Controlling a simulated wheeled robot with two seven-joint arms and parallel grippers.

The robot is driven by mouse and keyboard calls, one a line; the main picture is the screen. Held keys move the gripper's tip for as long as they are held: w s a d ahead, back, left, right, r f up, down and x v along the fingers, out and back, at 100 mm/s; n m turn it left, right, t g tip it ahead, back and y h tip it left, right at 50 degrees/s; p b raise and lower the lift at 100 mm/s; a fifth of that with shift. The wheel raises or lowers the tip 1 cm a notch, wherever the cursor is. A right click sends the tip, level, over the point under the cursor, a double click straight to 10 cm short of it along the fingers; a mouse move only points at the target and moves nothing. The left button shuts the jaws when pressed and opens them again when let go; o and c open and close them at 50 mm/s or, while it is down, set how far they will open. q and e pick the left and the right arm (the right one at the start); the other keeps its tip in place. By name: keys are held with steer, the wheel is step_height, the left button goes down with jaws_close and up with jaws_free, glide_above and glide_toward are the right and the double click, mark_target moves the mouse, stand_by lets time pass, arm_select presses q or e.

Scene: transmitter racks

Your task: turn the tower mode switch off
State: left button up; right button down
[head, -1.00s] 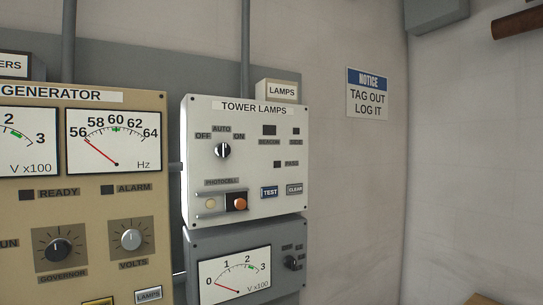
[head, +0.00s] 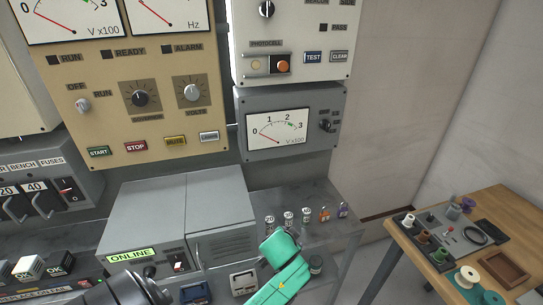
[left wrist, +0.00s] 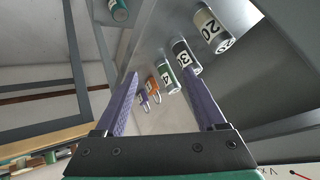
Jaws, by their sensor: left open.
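The tower mode switch (head: 266,9), a round black knob with a white mark, is at the top edge of the head view on the white tower lamps panel (head: 307,72). Its OFF, AUTO and ON labels are out of frame. The mark looks roughly upright. A teal arm part (head: 287,266) is low in the head view, well below the panel; no fingers are discernible there. In the left wrist view my left gripper (left wrist: 160,76) is open and empty, its purple fingers apart, with small labelled canisters beyond them. My right gripper is not in view.
Several small canisters (head: 289,217) stand on the grey bench below the meter panel (head: 290,124). A grey cabinet (head: 175,205) stands to their left. A wooden table (head: 463,206) with spools and a tray is at the right.

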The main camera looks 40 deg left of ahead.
arm_select(q)
steer(key=w+a+r+n+t+y, duration=0.1)
steer(key=w+r+t, duration=0.15)
steer(key=r, duration=0.55)
steer(key=w+a+r+t+y, duration=0.1)
steer(key=w+a+r+y, duration=0.15)
steer(key=r, duration=0.55)
steer(key=w+r+n+t+y, duration=0.1)
steer(key=w+r+t, duration=0.15)
steer(key=r, duration=0.55)
step_height(320, 180, up, 13)
steer(key=a+n+t+y, duration=0.1)
steer(key=a+n+y, duration=0.1)
steer(key=y, duration=0.1)
steer(key=n+y+p, duration=0.4)
steer(key=y+p, duration=0.2)
steer(key=p, duration=0.3)
glide_toward(269, 13)
steer(key=x, duration=0.8)
steer(key=shift+w+a+r, duration=0.1)
steer(key=shift+a+r, duration=0.25)
steer(key=shift+w+a, duration=0.2)
steer(key=shift+w, duration=0.05)
steer(key=shift+w+f, duration=0.1)
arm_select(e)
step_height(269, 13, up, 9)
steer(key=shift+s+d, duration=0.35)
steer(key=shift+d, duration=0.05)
